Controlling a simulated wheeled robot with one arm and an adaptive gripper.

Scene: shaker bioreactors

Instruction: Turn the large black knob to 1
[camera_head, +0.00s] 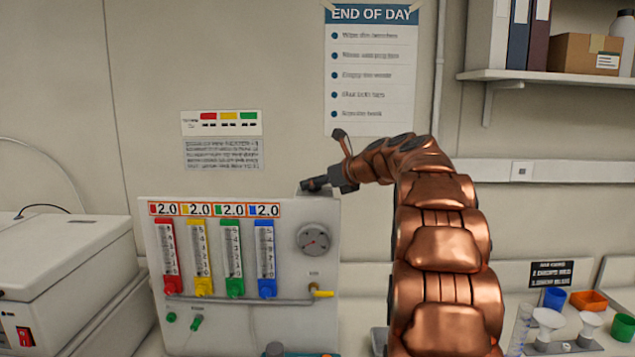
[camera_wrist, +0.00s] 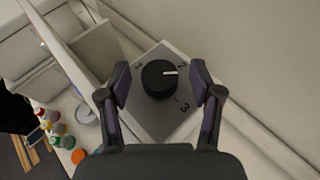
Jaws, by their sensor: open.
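The large black knob (camera_wrist: 157,84) shows in the wrist view, on a grey square panel (camera_wrist: 160,123). Its white pointer line points right and slightly up, about toward the mark 2 (camera_wrist: 182,67). The mark 3 (camera_wrist: 186,106) is at lower right, and a small mark at upper left is hard to read. My gripper (camera_wrist: 160,69) is open, one finger on each side of the knob, with gaps to both. In the head view my gripper (camera_head: 318,184) is at the top of the white flowmeter unit (camera_head: 290,285); I cannot make out the knob there.
The flowmeter unit has red, yellow, green and blue meters and a round gauge (camera_head: 314,240). A white instrument (camera_head: 65,260) stands at left. Cups and funnels (camera_head: 550,320) stand at right. The wall is close behind. Several coloured caps (camera_wrist: 58,129) show in the wrist view.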

